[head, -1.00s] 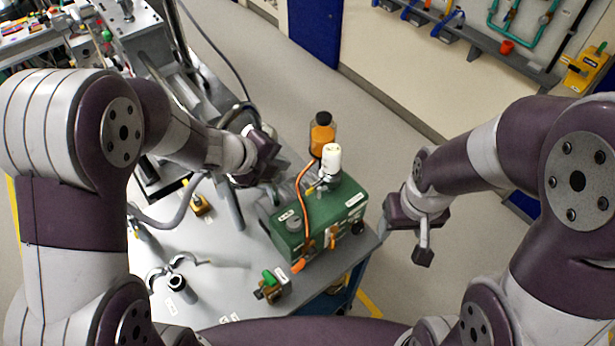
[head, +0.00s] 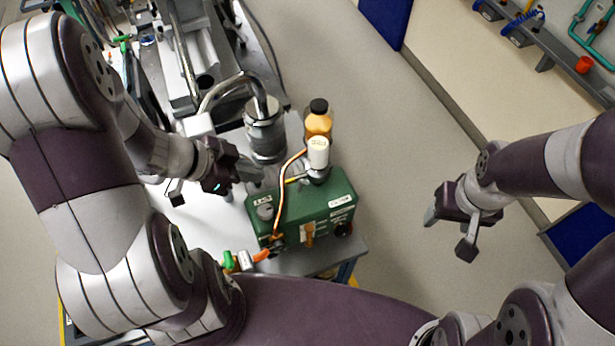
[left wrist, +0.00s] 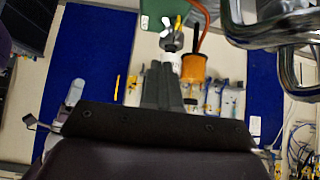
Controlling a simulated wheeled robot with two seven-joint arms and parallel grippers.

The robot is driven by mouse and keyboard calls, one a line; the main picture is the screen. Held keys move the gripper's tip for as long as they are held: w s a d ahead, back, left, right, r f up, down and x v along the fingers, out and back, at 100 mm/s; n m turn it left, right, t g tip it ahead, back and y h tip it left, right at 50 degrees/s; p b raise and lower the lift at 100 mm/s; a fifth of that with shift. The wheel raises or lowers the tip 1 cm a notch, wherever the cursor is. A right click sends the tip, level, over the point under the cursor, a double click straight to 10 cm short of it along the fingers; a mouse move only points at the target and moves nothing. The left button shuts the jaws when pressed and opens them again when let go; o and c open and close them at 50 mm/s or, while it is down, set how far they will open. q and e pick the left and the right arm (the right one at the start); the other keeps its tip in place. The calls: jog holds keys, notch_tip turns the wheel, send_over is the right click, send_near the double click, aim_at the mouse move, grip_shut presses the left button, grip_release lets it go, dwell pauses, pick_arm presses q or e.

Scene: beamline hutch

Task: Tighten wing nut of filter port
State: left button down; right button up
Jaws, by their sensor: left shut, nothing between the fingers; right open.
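A green box (head: 310,205) stands at the table's front right corner, with an orange hose (head: 279,205) and a white-capped fitting (head: 318,152) on top. In the left wrist view, a small white winged piece (left wrist: 166,28) that looks like the wing nut shows near the green box (left wrist: 152,10); I cannot make it out in the head view. My left gripper (head: 256,174) is shut and empty, just left of the box. Its fingers (left wrist: 164,84) point toward the fitting. My right gripper (head: 448,234) is open and empty, over the floor right of the table.
An orange bottle (head: 318,124) stands behind the white-capped fitting and also shows in the left wrist view (left wrist: 193,68). A metal cylinder (head: 265,130) with a bent pipe rises behind my left gripper. A green-handled valve (head: 228,260) lies at the box's front left. Floor to the right is clear.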

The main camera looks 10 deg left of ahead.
pick_arm(q)
jog(key=f, duration=0.2)
jog(key=b, duration=0.2)
send_near(306, 185)
jog(key=d, duration=0.1)
jog(key=x, duration=0.4)
jog(key=shift+w+a+f, duration=0.15)
jog(key=shift+w+f, duration=0.1)
jog(key=shift+f, duration=0.2)
jog(key=shift+w+f, duration=0.15)
jog(key=shift+f, duration=0.15)
jog(key=shift+w+d+f, duration=0.25)
jog(key=shift+d, duration=0.3)
pick_arm(e)
notch_tip(306, 185, down, 2)
jog(key=shift+s+a, duration=0.1)
